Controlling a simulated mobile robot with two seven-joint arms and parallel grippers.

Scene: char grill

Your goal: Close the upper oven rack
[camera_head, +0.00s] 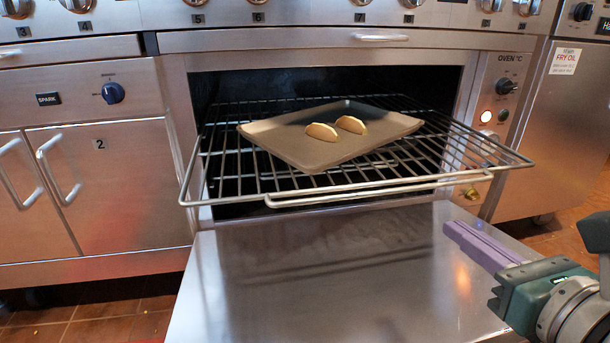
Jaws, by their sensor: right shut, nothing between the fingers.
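The upper oven rack (229,187) is a wire rack that sticks far out of the oven, its front bar in the open. My left gripper is not in view.
The oven door (330,270) is folded down and fills the lower middle. Steel cabinets with handles (57,170) stand at the left. The oven control panel (497,95) and a fry oil cabinet (570,130) are at the right. The space over the door is clear left of my gripper.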

